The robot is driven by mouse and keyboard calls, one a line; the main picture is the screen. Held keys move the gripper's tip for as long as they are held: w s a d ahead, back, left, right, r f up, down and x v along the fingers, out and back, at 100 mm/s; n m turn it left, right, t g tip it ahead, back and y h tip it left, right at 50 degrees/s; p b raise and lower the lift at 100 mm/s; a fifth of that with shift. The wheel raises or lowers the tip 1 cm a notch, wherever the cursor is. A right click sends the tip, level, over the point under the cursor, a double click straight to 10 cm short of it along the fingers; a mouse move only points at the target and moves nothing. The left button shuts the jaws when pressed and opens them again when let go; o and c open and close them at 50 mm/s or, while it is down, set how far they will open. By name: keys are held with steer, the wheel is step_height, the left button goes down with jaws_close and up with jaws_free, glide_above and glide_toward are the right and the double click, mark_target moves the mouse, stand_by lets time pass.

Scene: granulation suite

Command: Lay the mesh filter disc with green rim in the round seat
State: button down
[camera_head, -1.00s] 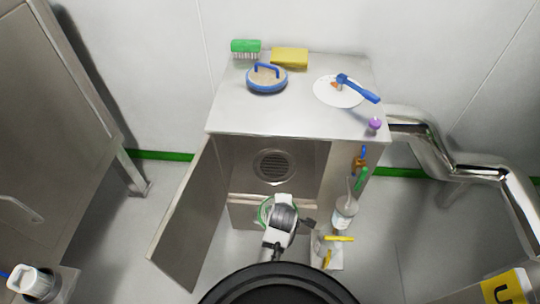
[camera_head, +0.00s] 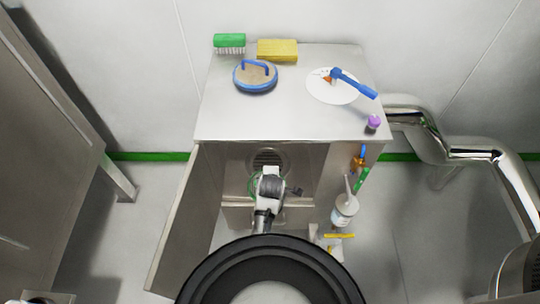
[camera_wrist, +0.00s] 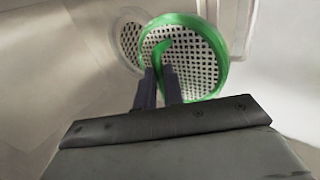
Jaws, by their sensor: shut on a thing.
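The mesh filter disc with green rim (camera_wrist: 200,75) is held upright in front of my gripper (camera_wrist: 160,75), whose fingers are shut on its green tab. In the head view only a sliver of its green rim (camera_head: 252,186) shows left of my gripper (camera_head: 268,178); the rest is hidden. The round seat (camera_head: 268,159) is on the back wall inside the open cabinet, its lower part covered by my gripper. In the wrist view the seat's perforated left part (camera_wrist: 130,42) shows behind the disc, left of it. The disc appears apart from the seat.
The cabinet door (camera_head: 183,225) stands open at the left. On the cabinet top (camera_head: 225,120) are a green brush, a yellow sponge, a blue-rimmed disc (camera_head: 255,78) and a white disc with a blue tool. A bottle (camera_head: 345,210) hangs at the cabinet's right side.

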steer(key=shift+w+d+f+p, duration=0.1)
steer(key=shift+w+f+p, duration=0.35)
steer(key=shift+w, duration=1.75)
steer(key=shift+w+a+f+p, duration=0.15)
steer(key=shift+w+f, duration=0.6)
steer(key=shift+w, duration=1.4)
steer(key=shift+w+d+f+p, duration=0.25)
steer(key=shift+w+f, duration=0.35)
steer(key=shift+w, duration=1.6)
steer(key=shift+a+f, duration=0.1)
steer(key=shift+f, duration=0.15)
steer(key=c, duration=2)
jaws_free()
steer(key=shift+f, duration=0.1)
steer(key=o, duration=0.5)
